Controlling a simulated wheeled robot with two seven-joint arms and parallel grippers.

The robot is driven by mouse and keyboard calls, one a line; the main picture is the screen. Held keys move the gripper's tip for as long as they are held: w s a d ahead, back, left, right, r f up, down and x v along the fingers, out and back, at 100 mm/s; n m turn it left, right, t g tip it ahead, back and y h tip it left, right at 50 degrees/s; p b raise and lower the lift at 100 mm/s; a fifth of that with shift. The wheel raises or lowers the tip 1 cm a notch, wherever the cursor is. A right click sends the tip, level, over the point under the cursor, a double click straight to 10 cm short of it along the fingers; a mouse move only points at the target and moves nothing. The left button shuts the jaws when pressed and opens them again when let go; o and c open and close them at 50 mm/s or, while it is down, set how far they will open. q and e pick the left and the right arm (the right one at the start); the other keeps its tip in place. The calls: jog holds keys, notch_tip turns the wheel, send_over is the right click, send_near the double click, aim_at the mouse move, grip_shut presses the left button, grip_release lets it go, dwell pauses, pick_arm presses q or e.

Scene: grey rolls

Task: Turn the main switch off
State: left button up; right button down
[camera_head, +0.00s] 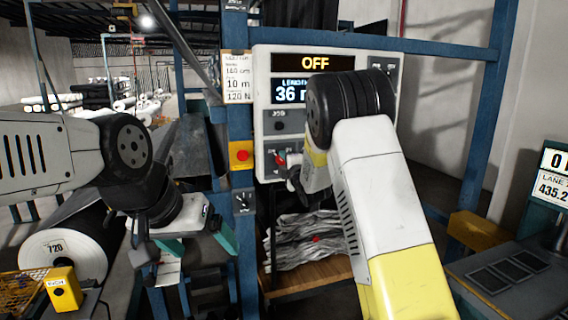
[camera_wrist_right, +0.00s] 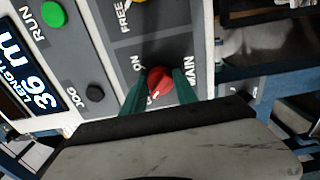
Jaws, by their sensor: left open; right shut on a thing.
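The main switch is a red rotary knob (camera_wrist_right: 160,82) on the grey control panel (camera_wrist_right: 115,45), between the labels ON and MAIN. It also shows in the head view (camera_head: 281,158), low on the panel. My right gripper (camera_wrist_right: 163,88) has its green fingers on both sides of the knob and is shut on it. In the head view my right arm partly covers the panel. The panel's upper display (camera_head: 315,63) reads OFF. My left gripper (camera_head: 172,262) is open and empty at the lower left, away from the panel.
A green RUN button (camera_wrist_right: 53,14) and a dark JOG button (camera_wrist_right: 95,93) sit near the knob. A yellow box with a red button (camera_head: 241,155) is on the blue frame left of the panel. A large roll marked 720 (camera_head: 62,250) lies near my left arm.

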jog(key=c, duration=0.9)
grip_release()
jog(key=shift+c, duration=0.2)
jog(key=v, duration=0.7)
jog(key=shift+s, duration=0.4)
jog(key=shift+d, duration=0.15)
